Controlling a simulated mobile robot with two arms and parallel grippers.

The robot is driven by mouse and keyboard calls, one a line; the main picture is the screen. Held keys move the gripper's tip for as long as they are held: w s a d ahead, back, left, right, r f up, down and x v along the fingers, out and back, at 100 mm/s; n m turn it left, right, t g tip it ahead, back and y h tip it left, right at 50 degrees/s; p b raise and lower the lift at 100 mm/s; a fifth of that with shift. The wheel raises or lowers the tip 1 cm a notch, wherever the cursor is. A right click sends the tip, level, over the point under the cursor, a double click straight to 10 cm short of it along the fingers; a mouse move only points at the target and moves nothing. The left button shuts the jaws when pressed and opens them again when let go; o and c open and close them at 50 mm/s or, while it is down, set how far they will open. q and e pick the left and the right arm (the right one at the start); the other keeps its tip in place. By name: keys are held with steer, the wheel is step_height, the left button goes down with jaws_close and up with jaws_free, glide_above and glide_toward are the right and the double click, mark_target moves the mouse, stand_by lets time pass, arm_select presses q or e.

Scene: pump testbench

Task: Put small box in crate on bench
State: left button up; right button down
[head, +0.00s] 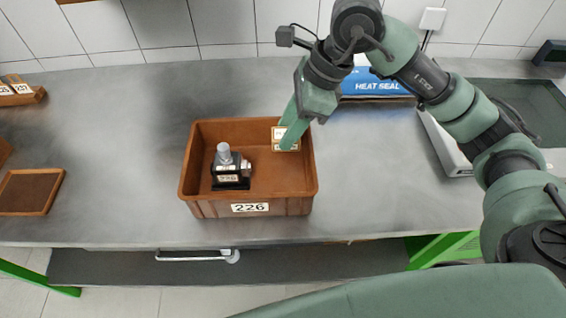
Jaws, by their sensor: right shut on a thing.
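The brown crate (215,205) with the label 226 stands on the grey bench. A black pump-like part with a grey knob (228,172) stands inside it at the left. My right gripper (288,142) reaches down into the crate's back right from above. It is shut on the small box (278,133), a tan box with pale labels, at the crate's back right. The gripper's fingers partly cover the box. I cannot tell whether the box touches the crate floor. My left gripper is not in view.
A blue heat-seal box (375,86) lies behind my right arm. A brown tray (30,192) lies at the left, and a dark glassy panel (520,110) is at the right. The bench (115,130) is clear left of the crate.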

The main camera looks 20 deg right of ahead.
step_height(320, 180, down, 12)
steer(key=shift+r+p, duration=0.2)
steer(key=shift+p, duration=0.45)
steer(key=shift+f, duration=0.1)
steer(key=shift+f, duration=0.1)
steer(key=c, duration=0.9)
jaws_free()
steer(key=shift+c, duration=0.2)
